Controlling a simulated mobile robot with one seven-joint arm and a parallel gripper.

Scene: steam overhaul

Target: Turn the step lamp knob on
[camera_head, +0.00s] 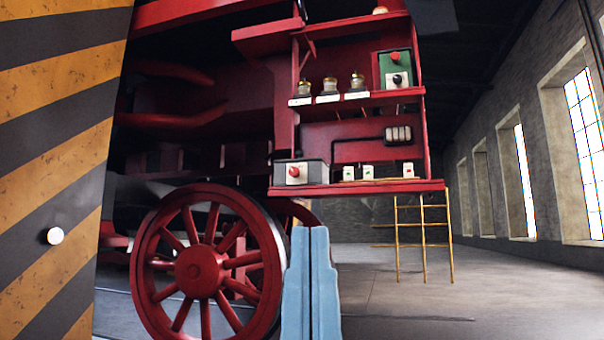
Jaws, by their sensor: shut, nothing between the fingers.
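Several controls show, and I cannot read which one is the step lamp knob. A grey box with a red knob (293,172) stands at the left end of the lower red shelf (350,188). A green-fronted box (390,70) on the upper shelf carries a red knob (395,56) and a dark knob (397,79). A round white knob (55,236) sits on the striped panel at the left. My gripper (310,230), light blue, points upward at the bottom centre. Its fingers are shut and empty, below the lower shelf and apart from every knob.
Small white switch plates (367,172) stand along the lower shelf. Several jars (330,87) stand on the upper shelf. A large red spoked wheel (205,270) is left of my gripper. A yellow ladder (423,235) stands at the right. The floor farther right is clear.

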